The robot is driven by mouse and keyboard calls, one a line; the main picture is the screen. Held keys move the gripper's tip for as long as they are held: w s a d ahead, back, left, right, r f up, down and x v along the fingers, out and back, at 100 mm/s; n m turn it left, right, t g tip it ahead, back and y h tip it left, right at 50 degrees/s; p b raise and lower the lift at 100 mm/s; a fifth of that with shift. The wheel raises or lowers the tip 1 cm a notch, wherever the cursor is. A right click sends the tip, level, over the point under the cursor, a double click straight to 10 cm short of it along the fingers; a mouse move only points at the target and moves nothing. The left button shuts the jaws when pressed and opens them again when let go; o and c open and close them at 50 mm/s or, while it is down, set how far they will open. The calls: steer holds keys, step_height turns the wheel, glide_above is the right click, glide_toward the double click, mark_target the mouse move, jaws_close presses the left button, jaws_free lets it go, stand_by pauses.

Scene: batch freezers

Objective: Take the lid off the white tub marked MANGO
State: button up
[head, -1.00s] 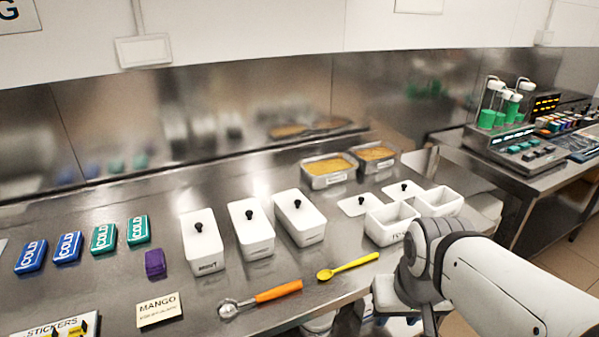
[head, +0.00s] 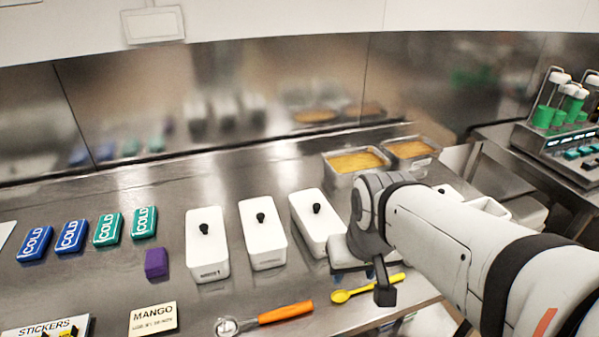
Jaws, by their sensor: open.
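Three white tubs with lids and black knobs stand in a row: a left tub (head: 207,258), a middle tub (head: 262,245) and a right tub (head: 312,225). The small print on the left tub's front is too blurred to read, and I cannot make out a MANGO mark on any tub. All three lids are on. My gripper (head: 383,288) is at the right of the row, over the counter near the yellow spoon, apart from the knobs. It is open and holds nothing that I can see. My arm hides part of the counter behind it.
A card reading MANGO (head: 153,318) lies at the front left. An orange-handled scoop (head: 285,313) and a yellow spoon (head: 365,289) lie in front of the tubs. A purple block (head: 156,263) and several COLD packs (head: 107,229) lie left. Filled metal pans (head: 355,162) stand behind.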

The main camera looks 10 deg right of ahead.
steer(key=w+a+r+p, duration=0.2)
steer(key=w, duration=0.7)
steer(key=n+p, duration=0.2)
steer(key=n, duration=0.1)
glide_toward(317, 204)
steer(key=x, duration=0.2)
steer(key=shift+t+y, duration=0.3)
steer(key=shift+y, duration=0.1)
steer(key=x, duration=0.3)
steer(key=p+x, duration=0.1)
steer(key=x, duration=0.2)
steer(key=shift+s+d+f, duration=0.15)
steer(key=shift+d+f, duration=0.05)
steer(key=shift+f, duration=0.1)
jaws_close()
